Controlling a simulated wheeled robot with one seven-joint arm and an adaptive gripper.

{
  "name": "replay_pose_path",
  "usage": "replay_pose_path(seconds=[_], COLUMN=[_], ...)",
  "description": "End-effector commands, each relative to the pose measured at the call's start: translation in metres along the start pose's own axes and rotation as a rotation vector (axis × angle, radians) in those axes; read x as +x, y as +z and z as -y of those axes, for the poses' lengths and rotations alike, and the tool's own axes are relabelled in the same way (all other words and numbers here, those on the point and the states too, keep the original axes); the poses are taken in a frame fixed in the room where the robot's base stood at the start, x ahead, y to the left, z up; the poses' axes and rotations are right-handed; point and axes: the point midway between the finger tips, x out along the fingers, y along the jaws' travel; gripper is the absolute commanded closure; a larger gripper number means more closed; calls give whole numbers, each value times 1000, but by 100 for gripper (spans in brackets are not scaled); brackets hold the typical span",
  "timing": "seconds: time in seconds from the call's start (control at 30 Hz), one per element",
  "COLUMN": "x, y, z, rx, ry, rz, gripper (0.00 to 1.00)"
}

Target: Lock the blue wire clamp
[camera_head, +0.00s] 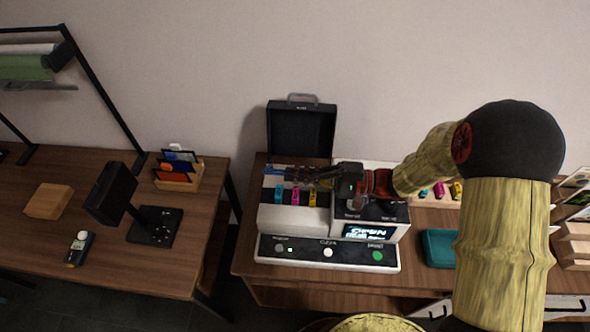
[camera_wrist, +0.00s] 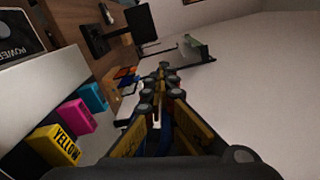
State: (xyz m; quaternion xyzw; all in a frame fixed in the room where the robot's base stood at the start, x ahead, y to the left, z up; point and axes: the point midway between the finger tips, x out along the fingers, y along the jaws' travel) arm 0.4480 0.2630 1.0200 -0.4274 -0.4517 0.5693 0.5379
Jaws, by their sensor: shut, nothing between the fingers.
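The printer (camera_head: 275,220) stands on the right-hand table with its black lid (camera_head: 301,130) raised. A blue tab (camera_head: 278,194) sits leftmost on its white top, beside a pink tab (camera_head: 295,196) and a yellow tab (camera_head: 312,198). The wrist view also shows the blue tab (camera_wrist: 94,97), the pink tab (camera_wrist: 74,117) and the yellow tab (camera_wrist: 56,145) labelled YELLOW. My gripper (camera_head: 288,175) is shut and empty, pointing left just behind the tabs, apart from them in the wrist view (camera_wrist: 163,72). A small blue part shows behind its fingers; I cannot tell whether it is a wire clamp.
The printer's front has a lit screen (camera_head: 368,232) and several buttons. A teal box (camera_head: 439,248) lies to its right, with more coloured cartridges behind. The left table (camera_head: 120,250) holds a black stand, a card rack (camera_head: 178,172) and a wooden block (camera_head: 48,201). A gap separates the tables.

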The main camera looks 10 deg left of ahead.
Motion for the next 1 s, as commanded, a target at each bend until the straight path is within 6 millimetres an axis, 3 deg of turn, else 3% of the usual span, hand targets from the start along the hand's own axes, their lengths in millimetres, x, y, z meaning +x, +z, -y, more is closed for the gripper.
replay_pose_path(seconds=[0.7, 1.0], x=[0, 0], y=[6, 6], z=[-8, -8], rx=[5, 5], ry=[-2, -2], rz=[5, 6], gripper=[100, 83])
